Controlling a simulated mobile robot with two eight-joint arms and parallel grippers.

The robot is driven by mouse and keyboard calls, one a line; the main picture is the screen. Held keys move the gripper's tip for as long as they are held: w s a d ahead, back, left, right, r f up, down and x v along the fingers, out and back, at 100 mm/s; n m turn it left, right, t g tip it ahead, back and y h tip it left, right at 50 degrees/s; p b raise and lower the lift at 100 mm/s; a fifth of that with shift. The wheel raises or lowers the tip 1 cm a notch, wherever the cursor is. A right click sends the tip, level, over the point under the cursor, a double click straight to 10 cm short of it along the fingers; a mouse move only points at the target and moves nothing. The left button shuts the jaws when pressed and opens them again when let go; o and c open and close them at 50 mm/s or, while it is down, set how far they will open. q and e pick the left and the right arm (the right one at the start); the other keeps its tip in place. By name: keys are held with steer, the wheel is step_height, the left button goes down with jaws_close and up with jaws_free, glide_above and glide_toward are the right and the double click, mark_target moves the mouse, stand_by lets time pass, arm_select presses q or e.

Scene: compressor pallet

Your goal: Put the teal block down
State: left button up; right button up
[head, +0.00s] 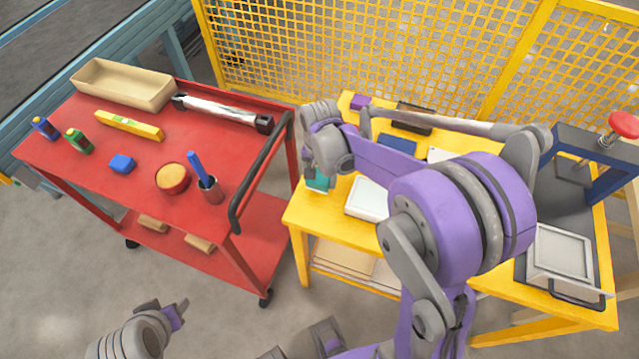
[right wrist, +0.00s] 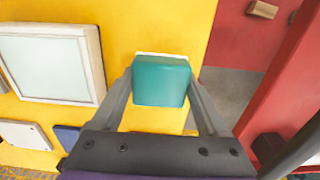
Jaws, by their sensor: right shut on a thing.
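The teal block (right wrist: 161,81) is between the two fingers of my right gripper (right wrist: 160,88), which is shut on it. In the head view the teal block (head: 318,181) shows partly below my right gripper (head: 318,178), at the left end of the yellow table (head: 300,212). A white edge shows on the yellow surface just past the block in the right wrist view. Whether the block touches the table I cannot tell. My left gripper (head: 172,312) is low at the bottom left, over the floor, away from the block; its finger opening is unclear.
A white tray-like box (head: 367,198) lies right of the block. A blue item (head: 397,144) and purple block (head: 360,101) lie farther back. The red cart (head: 130,185) stands left across a gap, carrying a tan bin (head: 125,92). Yellow mesh fence (head: 380,50) stands behind.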

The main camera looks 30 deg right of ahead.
mark_target(320, 184)
steer(key=shift+f, duration=1.55)
